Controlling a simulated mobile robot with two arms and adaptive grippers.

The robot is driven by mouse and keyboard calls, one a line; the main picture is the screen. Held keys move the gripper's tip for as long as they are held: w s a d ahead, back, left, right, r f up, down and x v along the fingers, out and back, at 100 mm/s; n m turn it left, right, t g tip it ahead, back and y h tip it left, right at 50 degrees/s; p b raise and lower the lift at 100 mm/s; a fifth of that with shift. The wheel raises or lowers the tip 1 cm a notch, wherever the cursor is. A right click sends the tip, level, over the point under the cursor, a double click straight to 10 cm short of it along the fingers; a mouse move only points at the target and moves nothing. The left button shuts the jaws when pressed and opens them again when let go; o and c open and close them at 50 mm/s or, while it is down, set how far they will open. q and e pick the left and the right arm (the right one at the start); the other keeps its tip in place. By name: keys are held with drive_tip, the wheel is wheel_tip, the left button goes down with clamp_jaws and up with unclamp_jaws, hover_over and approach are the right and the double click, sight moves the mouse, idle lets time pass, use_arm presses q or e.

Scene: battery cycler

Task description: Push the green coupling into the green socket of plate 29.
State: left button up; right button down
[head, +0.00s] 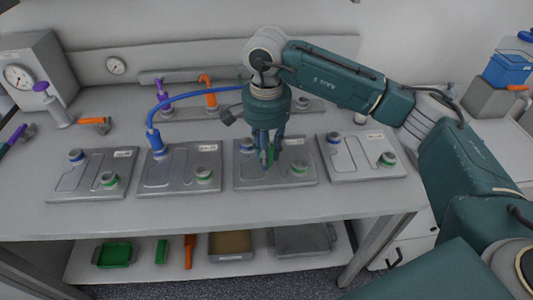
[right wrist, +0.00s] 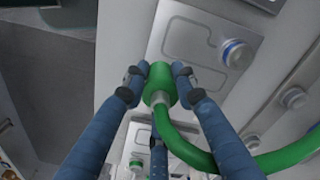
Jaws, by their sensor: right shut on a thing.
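My right gripper (head: 268,162) is above the third plate from the left (head: 250,180) in the head view, fingers pointing down. It is shut on the green coupling (right wrist: 160,82), which sits between its blue fingers in the right wrist view; a green hose (right wrist: 188,142) runs from it. In the head view only a little green shows between the fingers. The plate numbers are too small to read, so I cannot tell which is plate 29. My left gripper is not in view.
Other plates stand at the left (head: 75,182), second (head: 165,175) and right (head: 352,160), each with its own green socket. A blue hose (head: 195,96) rises from a blue coupling (head: 154,140) on the second plate. An orange coupling (head: 208,92) stands behind.

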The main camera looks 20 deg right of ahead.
drive_tip(key=shift+r+p, duration=0.95)
drive_tip(key=shift+r, duration=1.3)
